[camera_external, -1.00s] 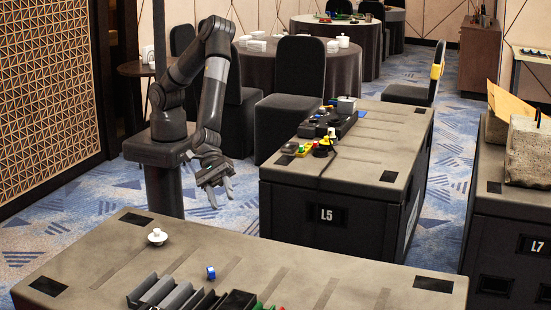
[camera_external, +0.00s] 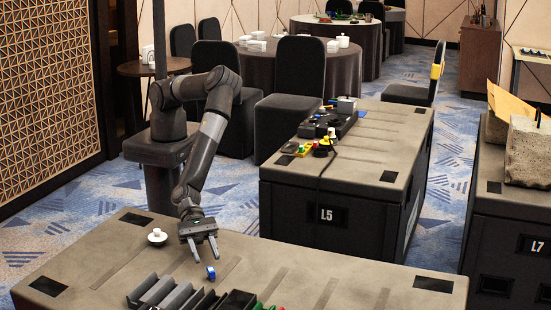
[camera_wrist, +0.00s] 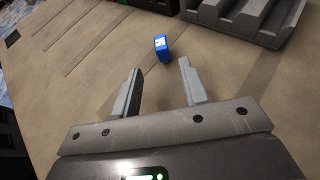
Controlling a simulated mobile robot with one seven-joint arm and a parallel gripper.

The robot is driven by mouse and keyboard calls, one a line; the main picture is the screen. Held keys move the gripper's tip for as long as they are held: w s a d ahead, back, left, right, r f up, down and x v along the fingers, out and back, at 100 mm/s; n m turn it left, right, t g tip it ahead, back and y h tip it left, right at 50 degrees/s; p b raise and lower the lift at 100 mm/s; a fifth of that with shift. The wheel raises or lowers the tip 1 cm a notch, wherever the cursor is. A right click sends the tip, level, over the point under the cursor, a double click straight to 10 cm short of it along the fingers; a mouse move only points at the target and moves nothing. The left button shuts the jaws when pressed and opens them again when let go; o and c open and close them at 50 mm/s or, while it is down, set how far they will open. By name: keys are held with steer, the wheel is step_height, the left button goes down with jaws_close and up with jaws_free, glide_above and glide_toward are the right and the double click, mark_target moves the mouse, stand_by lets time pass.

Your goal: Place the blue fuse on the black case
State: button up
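The small blue fuse (camera_external: 211,272) stands on the tan-grey top of the near case (camera_external: 110,258). In the wrist view, the blue fuse (camera_wrist: 161,47) is just beyond my fingertips and between their lines. My gripper (camera_external: 205,248) is open and empty above the near case, pointing down at the fuse. In the wrist view my gripper (camera_wrist: 158,75) shows its two fingers wide apart. Across the aisle stands a black-sided case marked L5 (camera_external: 285,208), with a tan-grey top. I cannot tell which of the dark cases the task means.
A grey slotted tray (camera_external: 178,299) lies at the near case's front, also in the wrist view (camera_wrist: 240,22). A white round knob (camera_external: 157,237) stands left of my gripper. Several parts and a black cable lie on L5. The near case's right side is clear.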

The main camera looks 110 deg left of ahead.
mark_target(210, 269)
steer(key=shift+x, duration=2.95)
steer(key=shift+s+d+r, duration=0.1)
steer(key=shift+s+d, duration=0.05)
steer(key=shift+c, duration=0.6)
jaws_close()
